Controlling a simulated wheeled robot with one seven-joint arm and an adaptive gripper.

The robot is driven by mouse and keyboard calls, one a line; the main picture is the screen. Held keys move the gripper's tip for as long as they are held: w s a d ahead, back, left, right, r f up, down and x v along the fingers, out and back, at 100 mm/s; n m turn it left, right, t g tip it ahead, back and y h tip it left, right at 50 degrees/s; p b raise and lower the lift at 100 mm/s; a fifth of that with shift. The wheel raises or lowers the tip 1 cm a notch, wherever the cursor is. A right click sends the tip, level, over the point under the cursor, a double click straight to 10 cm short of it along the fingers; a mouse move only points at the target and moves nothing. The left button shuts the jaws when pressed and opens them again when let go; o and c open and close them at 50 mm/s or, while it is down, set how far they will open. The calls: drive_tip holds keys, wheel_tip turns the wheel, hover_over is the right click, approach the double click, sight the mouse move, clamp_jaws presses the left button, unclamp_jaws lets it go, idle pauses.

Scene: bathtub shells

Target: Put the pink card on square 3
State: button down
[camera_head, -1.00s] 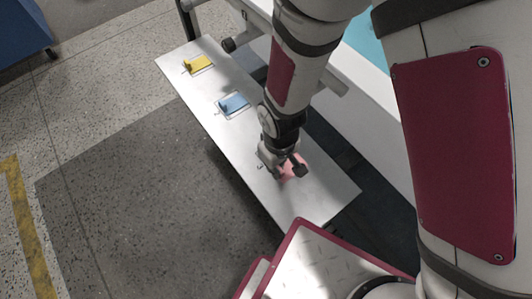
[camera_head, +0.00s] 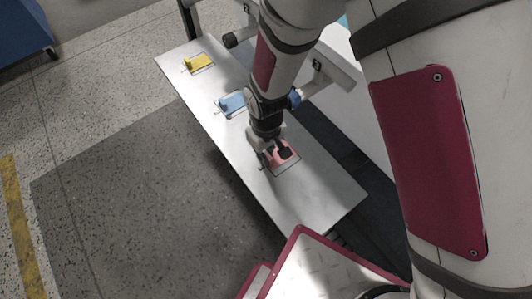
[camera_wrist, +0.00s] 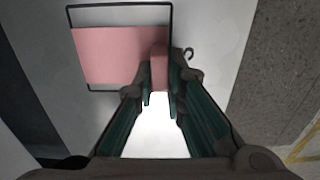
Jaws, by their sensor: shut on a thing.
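The pink card (camera_head: 282,163) is at the near part of the white shelf, under my gripper (camera_head: 274,152). In the wrist view the pink card (camera_wrist: 115,55) appears flat, mostly inside a black-outlined square (camera_wrist: 118,6). A bare strip shows along the square's top side, and the card's left edge lies close to the outline. My gripper (camera_wrist: 159,90) is shut on the card's upright pink tab (camera_wrist: 159,66). I cannot tell whether the card touches the shelf. A dark curved mark (camera_wrist: 188,54) beside the square is only partly readable.
The white shelf (camera_head: 320,192) also carries a blue card (camera_head: 231,103) and a yellow card (camera_head: 198,62) on their outlined squares farther back. The near end of the shelf is bare. A white tub wall stands along its right side.

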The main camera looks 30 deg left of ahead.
drive_tip(key=c, duration=1.7)
unclamp_jaws()
drive_tip(key=shift+f, duration=0.1)
drive_tip(key=shift+o, duration=0.2)
wheel_tip(320, 180, up, 12)
drive_tip(key=p, duration=0.4)
drive_tip(key=shift+s, duration=0.1)
